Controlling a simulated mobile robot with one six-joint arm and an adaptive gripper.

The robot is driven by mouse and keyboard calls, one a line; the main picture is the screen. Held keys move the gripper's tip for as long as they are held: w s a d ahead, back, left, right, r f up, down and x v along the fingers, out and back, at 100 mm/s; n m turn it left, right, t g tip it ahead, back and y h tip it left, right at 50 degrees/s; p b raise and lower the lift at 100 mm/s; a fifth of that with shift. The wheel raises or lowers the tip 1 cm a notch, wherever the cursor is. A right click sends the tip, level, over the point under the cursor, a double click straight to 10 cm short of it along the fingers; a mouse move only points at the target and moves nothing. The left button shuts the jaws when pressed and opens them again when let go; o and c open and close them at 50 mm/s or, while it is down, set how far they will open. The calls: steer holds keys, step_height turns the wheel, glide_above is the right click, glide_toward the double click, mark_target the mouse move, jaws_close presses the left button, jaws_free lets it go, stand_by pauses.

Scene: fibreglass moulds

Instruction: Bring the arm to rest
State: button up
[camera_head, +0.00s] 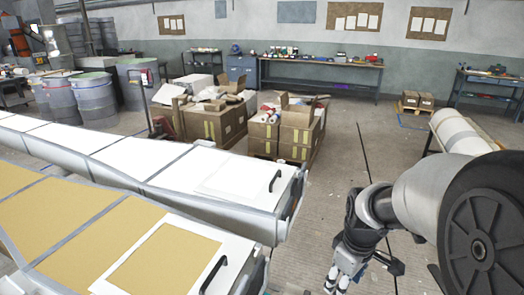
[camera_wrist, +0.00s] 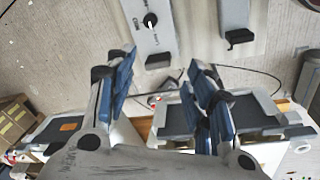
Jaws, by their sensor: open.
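My arm comes in at the right of the head view, with a large grey joint close to the camera. My gripper (camera_head: 338,278) hangs low over the floor, close to the bottom edge of the head view. In the wrist view my gripper (camera_wrist: 160,72) shows two blue-padded fingers spread apart, with nothing held between them. The fingers appear clear of the moulds in the head view.
A long white mould (camera_head: 150,150) and a tan-topped mould (camera_head: 75,225), each with a black handle, fill the left. Cardboard boxes (camera_head: 290,132) stand on a pallet beyond. A cylindrical roll (camera_head: 455,133) lies at right. Floor (camera_head: 345,165) between is open.

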steer(key=s+a+r+m+t, duration=0.1)
steer(key=s+a+r+m, duration=0.2)
steer(key=s+r, duration=0.3)
steer(key=s+a+r+m+t, duration=0.2)
steer(key=s+r, duration=0.4)
steer(key=s, duration=0.7)
steer(key=a+m, duration=0.1)
steer(key=m, duration=0.1)
steer(key=shift+m, duration=0.4)
